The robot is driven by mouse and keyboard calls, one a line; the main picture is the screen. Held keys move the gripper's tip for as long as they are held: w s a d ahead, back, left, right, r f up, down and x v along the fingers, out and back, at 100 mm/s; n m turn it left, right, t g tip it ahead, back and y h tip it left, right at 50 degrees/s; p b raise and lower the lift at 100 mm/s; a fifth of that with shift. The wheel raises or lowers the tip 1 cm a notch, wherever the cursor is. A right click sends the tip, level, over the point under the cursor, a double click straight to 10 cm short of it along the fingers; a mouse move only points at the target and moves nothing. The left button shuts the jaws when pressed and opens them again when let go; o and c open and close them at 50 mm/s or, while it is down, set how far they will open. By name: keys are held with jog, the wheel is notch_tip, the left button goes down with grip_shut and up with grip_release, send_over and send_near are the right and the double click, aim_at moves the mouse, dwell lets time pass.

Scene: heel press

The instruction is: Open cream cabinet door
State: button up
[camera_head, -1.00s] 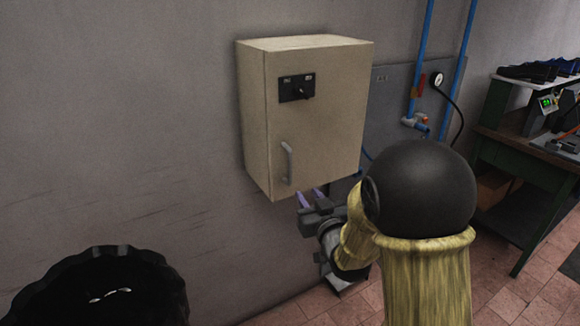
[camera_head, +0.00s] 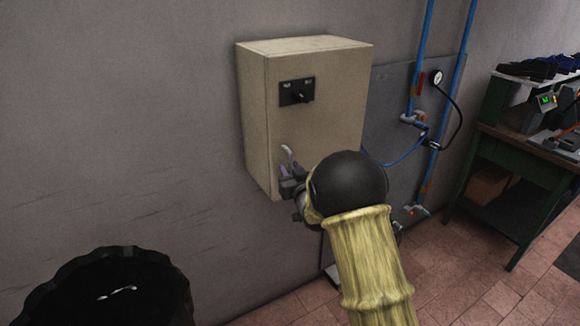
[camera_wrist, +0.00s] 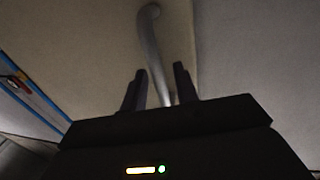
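The cream cabinet (camera_head: 310,120) hangs on the grey wall, with a black switch plate (camera_head: 297,91) high on its front. Its door looks shut. The curved grey handle (camera_head: 288,155) is low on the left of the front; its lower part is hidden by my gripper in the head view. My gripper (camera_head: 287,172) is at the handle's lower end. In the wrist view, the handle (camera_wrist: 150,40) runs down between the two dark fingers of my gripper (camera_wrist: 160,88). The fingers are apart, with a gap beside the handle; contact cannot be told.
A black bin (camera_head: 100,285) stands at the lower left. Blue pipes (camera_head: 455,90) and a gauge (camera_head: 436,77) are on the wall right of the cabinet. A green workbench (camera_head: 520,170) stands at the right. The wall left of the cabinet is clear.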

jog(key=shift+w+a, duration=0.1)
jog(key=shift+w, duration=0.1)
grip_shut()
dwell(0.3)
